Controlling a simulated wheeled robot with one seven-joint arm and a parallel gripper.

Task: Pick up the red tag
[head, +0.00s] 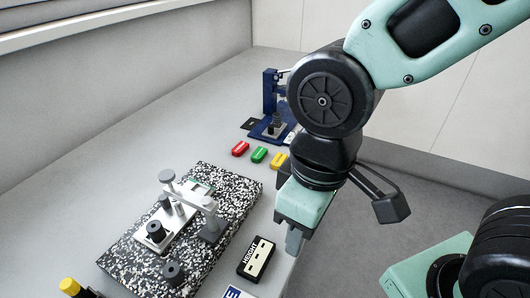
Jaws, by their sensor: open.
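The red tag (240,148) lies on the grey bench, at the left end of a short row with a green tag (259,155) and a yellow tag (279,161). All of the red tag shows in the head view. My gripper (294,241) points down near the bench's front edge, to the right of and nearer than the tags. It is open and apart from the red tag. Its fingertips show only partly, and nothing is seen between them.
A speckled granite plate (222,181) with a grey measuring stand (170,215) lies left of my gripper. A black block marked HEIGHT (256,258) is close below it. A blue fixture (269,100) stands behind the tags. The bench's left rear is clear.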

